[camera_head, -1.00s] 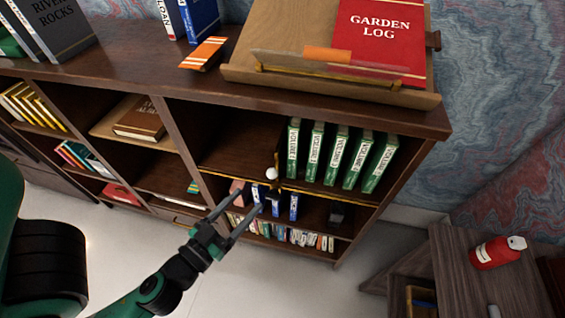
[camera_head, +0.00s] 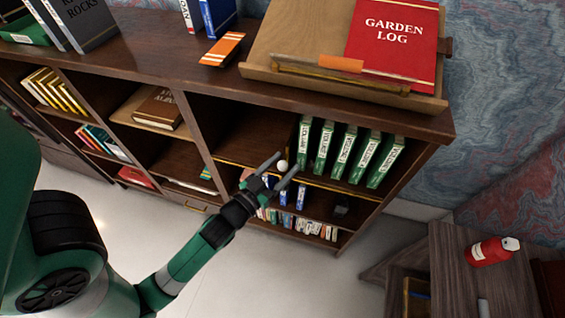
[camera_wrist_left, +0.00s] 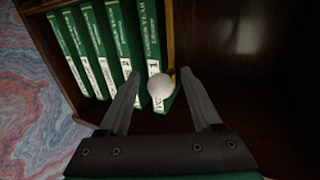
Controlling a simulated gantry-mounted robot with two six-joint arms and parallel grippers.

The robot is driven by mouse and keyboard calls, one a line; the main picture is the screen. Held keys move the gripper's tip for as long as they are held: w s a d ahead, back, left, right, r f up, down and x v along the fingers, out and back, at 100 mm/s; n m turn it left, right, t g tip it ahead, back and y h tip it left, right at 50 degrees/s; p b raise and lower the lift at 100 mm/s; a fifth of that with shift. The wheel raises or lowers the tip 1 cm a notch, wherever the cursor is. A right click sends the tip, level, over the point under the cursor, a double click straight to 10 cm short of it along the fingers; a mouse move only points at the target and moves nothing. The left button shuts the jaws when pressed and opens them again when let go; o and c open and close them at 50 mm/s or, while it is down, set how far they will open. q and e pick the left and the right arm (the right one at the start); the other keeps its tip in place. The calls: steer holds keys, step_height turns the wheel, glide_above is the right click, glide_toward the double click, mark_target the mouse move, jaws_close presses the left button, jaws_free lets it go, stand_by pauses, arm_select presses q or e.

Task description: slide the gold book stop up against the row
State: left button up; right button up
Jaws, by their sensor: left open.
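The gold book stop shows in the wrist view as a thin gold upright strip (camera_wrist_left: 170,38) with a round white knob (camera_wrist_left: 160,87) in front. In the head view its knob (camera_head: 283,165) is at the left end of the row of green volumes (camera_head: 345,152) on the upper shelf. The stop is close beside the leftmost volume; I cannot tell whether they touch. My left gripper (camera_head: 291,161) is open, with its fingers on either side of the knob; it also shows in the wrist view (camera_wrist_left: 159,74). Contact with the knob is not clear. My right gripper is out of view.
The shelf left of the stop (camera_head: 245,135) is empty. The cabinet top overhangs above, with a wooden stand holding a red Garden Log (camera_head: 393,40). Smaller books (camera_head: 300,222) fill the shelf below.

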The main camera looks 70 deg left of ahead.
arm_select(q)
jaws_close()
stand_by(0.3)
stand_by(1.1)
